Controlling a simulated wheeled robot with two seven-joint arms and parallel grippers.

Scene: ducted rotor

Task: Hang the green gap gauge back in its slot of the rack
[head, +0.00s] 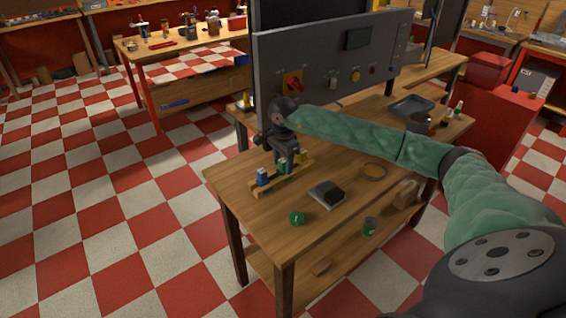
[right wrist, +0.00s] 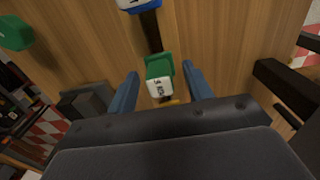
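The wooden rack (head: 256,191) stands at the near left part of the workbench, with a blue gauge (head: 262,177), the green gap gauge (head: 283,165) and a yellow gauge (head: 301,158) along it. My right gripper (head: 285,152) is right over the green gauge and hides part of it. In the right wrist view the green gauge (right wrist: 159,72), with a white labelled face, is between the two blue fingers (right wrist: 160,70). The fingers are open, with a gap on each side of it. Whether it is fully seated in its slot I cannot tell. My left gripper is out of view.
A grey control panel (head: 335,60) rises behind my gripper. The front of the bench is mostly clear.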

